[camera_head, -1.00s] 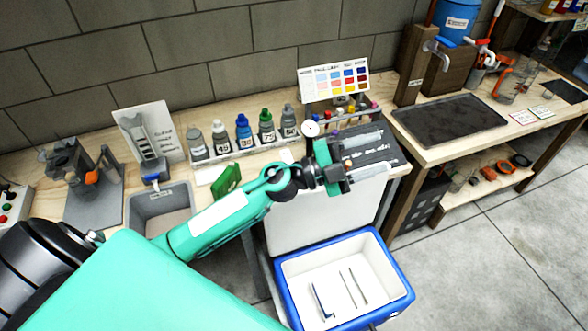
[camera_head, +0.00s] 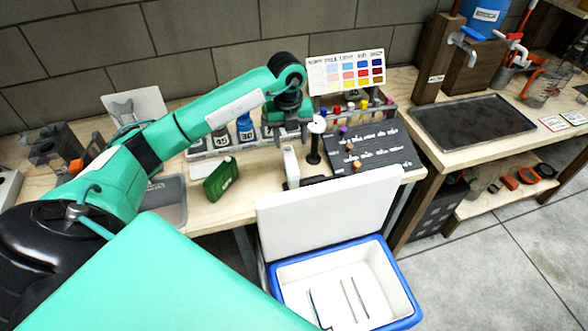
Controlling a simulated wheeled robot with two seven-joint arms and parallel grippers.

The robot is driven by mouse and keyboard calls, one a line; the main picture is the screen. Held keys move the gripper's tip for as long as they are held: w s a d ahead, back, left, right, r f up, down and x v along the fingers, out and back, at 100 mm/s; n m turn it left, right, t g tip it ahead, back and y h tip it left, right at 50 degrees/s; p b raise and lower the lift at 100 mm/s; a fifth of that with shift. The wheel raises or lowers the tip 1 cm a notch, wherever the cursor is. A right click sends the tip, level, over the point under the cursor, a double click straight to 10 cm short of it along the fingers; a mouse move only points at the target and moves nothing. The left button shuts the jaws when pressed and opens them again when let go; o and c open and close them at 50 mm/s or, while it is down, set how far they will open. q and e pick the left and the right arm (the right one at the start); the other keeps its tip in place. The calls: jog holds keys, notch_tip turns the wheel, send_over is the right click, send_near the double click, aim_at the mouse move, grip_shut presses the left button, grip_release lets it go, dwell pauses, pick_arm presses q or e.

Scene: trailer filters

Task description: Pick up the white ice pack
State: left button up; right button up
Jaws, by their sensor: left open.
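A small white upright block (camera_head: 291,164), which looks like the white ice pack, stands near the front edge of the wooden bench. My left gripper (camera_head: 287,136) points down above and behind it in the picture, open and empty. My right gripper is not in view.
A green pack (camera_head: 221,179) stands to the left. Labelled bottles (camera_head: 245,128) are partly hidden behind my arm. A black board (camera_head: 372,148) lies to the right. The blue cooler (camera_head: 412,306), its white lid (camera_head: 330,212) raised, stands in front of the bench.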

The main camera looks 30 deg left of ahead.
aim_at(289, 160)
pick_arm(q)
jog(key=shift+a+f, duration=0.1)
jog(key=shift+a, duration=0.4)
jog(key=shift+f, duration=0.4)
notch_tip(289, 160, down, 7)
jog(key=shift+f+p, duration=0.2)
jog(key=shift+p, duration=0.7)
jog(key=shift+d+f, duration=0.1)
jog(key=shift+f, duration=0.15)
jog(key=f+p, duration=0.2)
jog(key=f, duration=0.1)
jog(key=shift+w+d+f, duration=0.1)
jog(key=shift+w+f, duration=0.2)
jog(key=shift+w, duration=0.05)
jog(key=shift+f, duration=0.55)
grip_shut()
jog(key=shift+r, duration=0.1)
